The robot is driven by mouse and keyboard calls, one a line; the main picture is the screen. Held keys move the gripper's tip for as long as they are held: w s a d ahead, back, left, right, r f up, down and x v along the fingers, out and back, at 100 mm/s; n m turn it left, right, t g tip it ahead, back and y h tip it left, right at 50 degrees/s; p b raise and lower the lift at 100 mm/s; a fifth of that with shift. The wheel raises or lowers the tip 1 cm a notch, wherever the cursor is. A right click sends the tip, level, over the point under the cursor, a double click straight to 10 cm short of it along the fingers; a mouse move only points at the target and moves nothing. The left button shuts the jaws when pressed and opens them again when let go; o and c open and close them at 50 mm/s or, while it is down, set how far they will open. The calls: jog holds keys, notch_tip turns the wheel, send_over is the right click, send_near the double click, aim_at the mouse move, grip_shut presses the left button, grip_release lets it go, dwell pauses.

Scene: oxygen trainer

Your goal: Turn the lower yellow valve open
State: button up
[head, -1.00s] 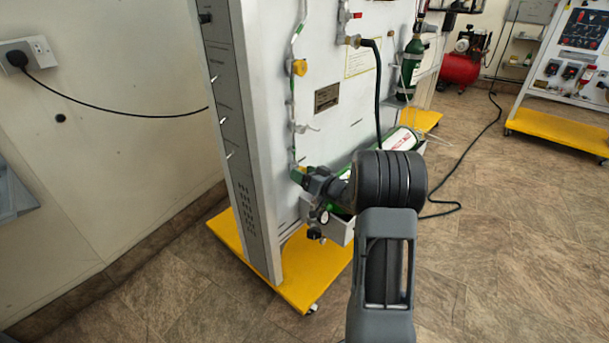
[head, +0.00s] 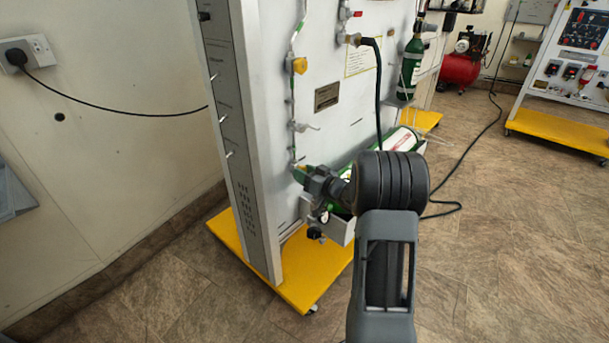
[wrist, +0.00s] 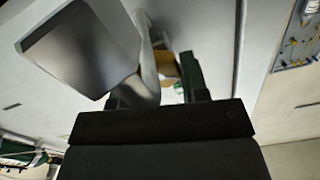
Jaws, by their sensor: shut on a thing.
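The lower yellow valve sits on the green-and-white pipe low on the grey trainer panel (head: 336,130). My gripper (head: 306,176) reaches it from the right and covers most of it in the head view. In the wrist view my gripper (wrist: 162,84) has dark fingers on both sides of a small yellow-brown part of the lower yellow valve (wrist: 165,65). The jaws are shut on it. The valve's exact angle is hidden by the fingers. The upper yellow valve (head: 300,66) is higher on the same pipe, clear of my gripper.
A small white tap (head: 305,127) sticks out just above my gripper. A green-and-white cylinder (head: 402,140) lies in a tray behind my wrist. A black hose (head: 378,90) hangs on the panel. The yellow base (head: 305,285) juts out below. Floor to the right is open.

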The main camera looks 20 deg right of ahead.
jog(key=o, duration=0.9)
jog(key=shift+o, duration=0.2)
jog(key=p+v, duration=0.3)
jog(key=v, duration=1)
jog(key=shift+s+d, duration=0.2)
jog(key=shift+s, duration=0.2)
